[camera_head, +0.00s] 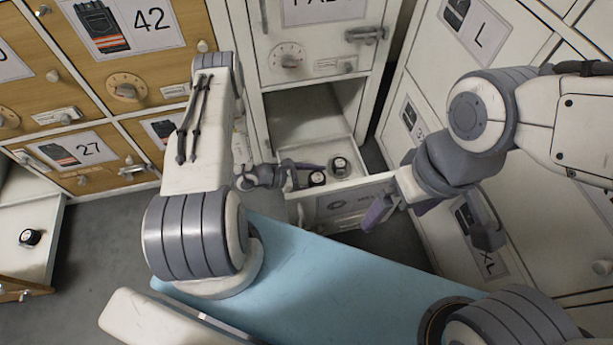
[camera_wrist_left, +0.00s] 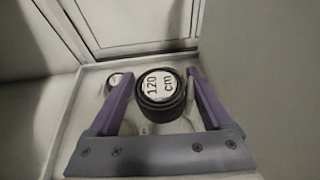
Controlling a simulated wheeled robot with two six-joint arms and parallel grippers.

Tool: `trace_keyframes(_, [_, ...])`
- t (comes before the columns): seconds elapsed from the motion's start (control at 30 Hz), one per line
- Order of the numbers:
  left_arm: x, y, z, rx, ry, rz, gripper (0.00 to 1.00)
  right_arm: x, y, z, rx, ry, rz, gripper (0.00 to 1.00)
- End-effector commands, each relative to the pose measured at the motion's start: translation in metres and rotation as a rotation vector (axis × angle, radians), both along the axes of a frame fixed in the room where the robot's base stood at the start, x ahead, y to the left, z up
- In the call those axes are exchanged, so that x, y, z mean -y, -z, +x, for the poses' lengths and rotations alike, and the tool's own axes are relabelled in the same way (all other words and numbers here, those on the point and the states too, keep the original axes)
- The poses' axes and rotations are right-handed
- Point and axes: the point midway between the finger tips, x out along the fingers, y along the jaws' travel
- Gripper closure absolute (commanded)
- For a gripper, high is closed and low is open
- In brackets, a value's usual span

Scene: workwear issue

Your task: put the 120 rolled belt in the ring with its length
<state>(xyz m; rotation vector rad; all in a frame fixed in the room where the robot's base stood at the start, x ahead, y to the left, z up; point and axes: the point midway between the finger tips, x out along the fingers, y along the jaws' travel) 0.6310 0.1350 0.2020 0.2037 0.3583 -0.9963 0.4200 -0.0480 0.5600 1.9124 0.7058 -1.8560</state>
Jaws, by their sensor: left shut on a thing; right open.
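The 120 rolled belt (camera_wrist_left: 160,90) is a dark coil with a white top reading "120 cm". My left gripper (camera_wrist_left: 158,98) is shut on it, a purple finger on each side. In the head view the belt (camera_head: 317,179) and my left gripper (camera_head: 303,172) are at the left part of the open white drawer (camera_head: 348,183). Whether the belt touches the drawer floor is unclear. Pale curved outlines show on the floor below it; no ring is clearly readable. My right gripper (camera_head: 384,208) is open and empty, at the drawer's right front corner.
A second rolled belt (camera_head: 338,166) stands in the same drawer, close to the held one. Another rolled belt (camera_head: 30,237) lies in an open drawer (camera_head: 42,214) at far left.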

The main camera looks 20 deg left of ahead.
Motion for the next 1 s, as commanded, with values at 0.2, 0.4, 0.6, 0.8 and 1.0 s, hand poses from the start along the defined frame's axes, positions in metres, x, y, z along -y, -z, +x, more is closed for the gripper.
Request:
trace_keyframes(0.2, [-0.033, 0.038, 0.040, 0.007, -0.001, 0.004, 0.79, 0.000, 0.042, 0.000, 0.000, 0.000, 0.000, 0.00])
trace_keyframes(0.4, [-0.057, 0.059, 0.069, 0.005, 0.000, 0.002, 0.79, 0.000, 0.068, 0.000, 0.000, 0.000, 0.000, 0.00])
trace_keyframes(0.6, [-0.066, 0.063, 0.080, 0.001, -0.001, 0.001, 0.79, 0.000, 0.075, 0.000, 0.000, 0.000, 0.000, 0.00])
trace_keyframes(0.8, [-0.065, 0.089, 0.079, 0.000, 0.000, 0.000, 0.79, 0.000, 0.095, 0.000, 0.000, 0.000, 0.000, 0.00])
trace_keyframes(1.0, [-0.065, 0.103, 0.080, 0.001, 0.000, 0.000, 0.79, 0.000, 0.106, 0.000, 0.000, 0.000, 0.000, 0.00])
